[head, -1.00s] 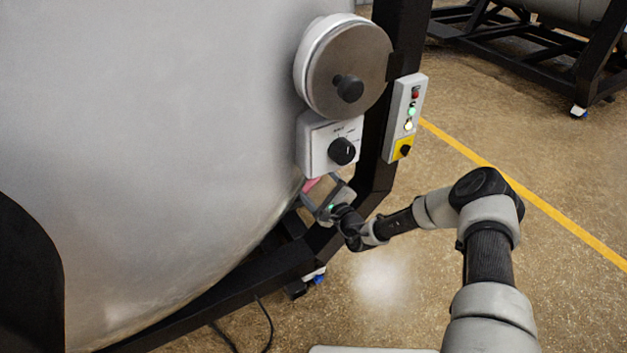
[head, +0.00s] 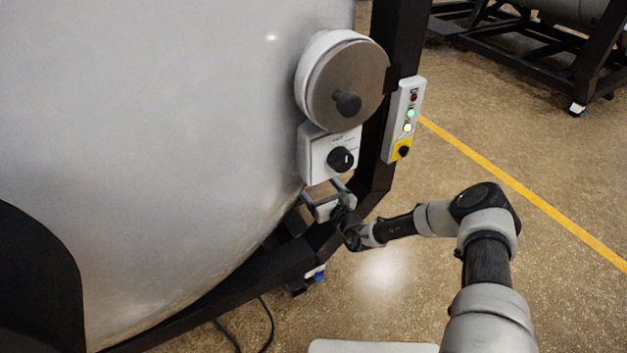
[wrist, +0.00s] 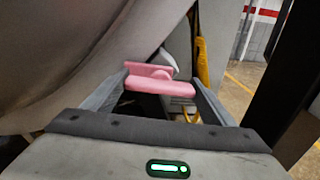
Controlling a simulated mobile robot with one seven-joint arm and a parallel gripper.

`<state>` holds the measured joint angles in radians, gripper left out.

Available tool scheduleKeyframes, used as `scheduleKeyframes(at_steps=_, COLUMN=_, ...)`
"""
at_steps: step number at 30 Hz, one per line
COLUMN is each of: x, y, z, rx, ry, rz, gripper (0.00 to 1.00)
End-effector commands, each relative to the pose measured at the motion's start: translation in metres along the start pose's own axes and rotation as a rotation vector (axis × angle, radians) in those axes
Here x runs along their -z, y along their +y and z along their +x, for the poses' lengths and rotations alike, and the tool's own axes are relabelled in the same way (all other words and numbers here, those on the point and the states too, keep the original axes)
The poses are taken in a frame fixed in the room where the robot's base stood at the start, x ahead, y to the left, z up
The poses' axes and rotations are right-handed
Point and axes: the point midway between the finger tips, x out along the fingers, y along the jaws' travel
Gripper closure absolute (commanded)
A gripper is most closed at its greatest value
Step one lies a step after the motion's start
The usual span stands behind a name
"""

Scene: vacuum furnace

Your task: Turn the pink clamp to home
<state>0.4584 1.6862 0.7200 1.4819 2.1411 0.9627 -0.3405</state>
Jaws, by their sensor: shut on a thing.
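The pink clamp (wrist: 160,86) shows in the wrist view, at the lower side of the large grey vessel. It lies sideways between the two fingers of my gripper (wrist: 163,88), and the fingers are shut on it. In the head view my gripper (head: 330,196) reaches in below the white box with the black knob. There the vessel, the box and my gripper hide the clamp.
The grey vessel (head: 170,140) fills the left. Above my gripper are a round grey cover (head: 335,90) and a black knob (head: 341,159) on a white box. A black frame post (head: 384,120) with a button panel (head: 404,118) stands close at right. Open floor lies further right.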

Motion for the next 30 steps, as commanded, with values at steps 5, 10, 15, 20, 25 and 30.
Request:
scheduleKeyframes(at_steps=5, x=0.0008, y=-0.0006, z=-0.0010, rx=0.002, ry=0.002, rz=0.169, gripper=0.44)
scheduleKeyframes(at_steps=10, x=0.0012, y=-0.0001, z=-0.0010, rx=0.001, ry=0.002, rz=0.322, gripper=0.44)
scheduleKeyframes(at_steps=15, x=0.0013, y=-0.0001, z=-0.0009, rx=0.001, ry=0.002, rz=0.452, gripper=0.44)
scheduleKeyframes(at_steps=20, x=0.0015, y=-0.0004, z=-0.0010, rx=0.001, ry=0.002, rz=0.543, gripper=0.44)
scheduleKeyframes(at_steps=25, x=0.0016, y=0.0000, z=-0.0010, rx=0.000, ry=0.002, rz=0.608, gripper=0.44)
scheduleKeyframes(at_steps=30, x=0.0016, y=0.0003, z=-0.0009, rx=0.000, ry=0.002, rz=0.640, gripper=0.44)
